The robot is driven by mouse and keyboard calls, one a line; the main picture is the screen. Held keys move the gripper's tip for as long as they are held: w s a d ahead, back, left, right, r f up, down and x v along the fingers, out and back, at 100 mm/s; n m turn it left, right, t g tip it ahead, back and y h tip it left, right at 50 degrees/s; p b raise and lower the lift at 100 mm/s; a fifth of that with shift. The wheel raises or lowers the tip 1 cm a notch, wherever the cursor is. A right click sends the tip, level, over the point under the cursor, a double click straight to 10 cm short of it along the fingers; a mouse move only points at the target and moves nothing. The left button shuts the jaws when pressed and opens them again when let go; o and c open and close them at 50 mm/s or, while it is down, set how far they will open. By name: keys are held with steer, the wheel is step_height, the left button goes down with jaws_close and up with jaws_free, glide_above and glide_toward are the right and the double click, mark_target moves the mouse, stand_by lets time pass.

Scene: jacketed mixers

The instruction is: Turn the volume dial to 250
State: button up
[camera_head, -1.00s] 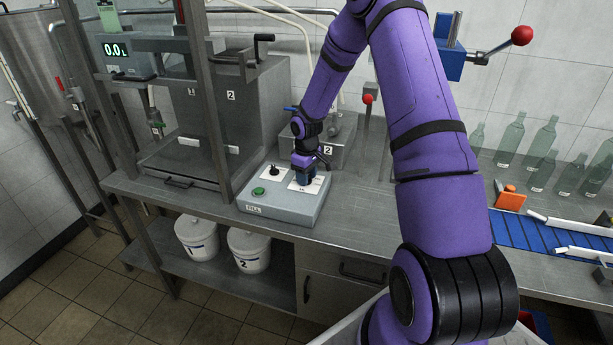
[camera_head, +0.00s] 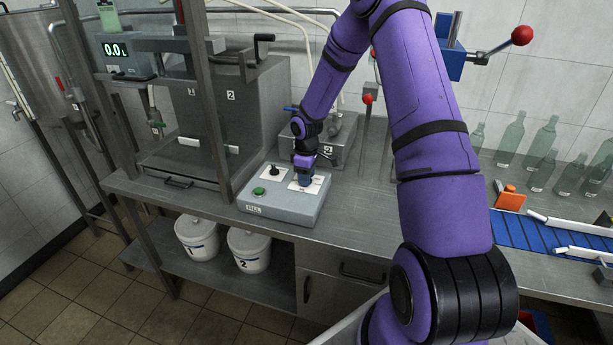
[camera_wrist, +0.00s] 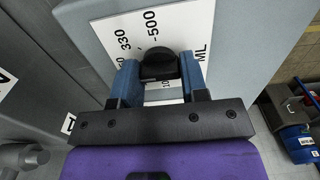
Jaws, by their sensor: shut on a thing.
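The volume dial (camera_wrist: 158,66) is a black knob on a white scale plate (camera_wrist: 185,25) in the wrist view. The plate reads 330, 500 and ML; other marks are partly hidden behind my gripper. The dial's pointer is hard to make out, so I cannot tell its setting. My gripper (camera_wrist: 158,80) has its two blue fingers on either side of the dial, shut on it. In the head view my gripper (camera_head: 304,178) reaches down onto the grey control box (camera_head: 275,212), and the dial is hidden beneath it.
The box also carries a green button (camera_head: 258,191) and a small black switch (camera_head: 274,171). A display (camera_head: 117,50) reads 0.0 L. A blue conveyor (camera_head: 520,232) and bottles are at the right.

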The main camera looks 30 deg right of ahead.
steer(key=o, duration=0.9)
steer(key=shift+r, duration=0.1)
step_height(320, 180, up, 11)
steer(key=shift+f, duration=0.2)
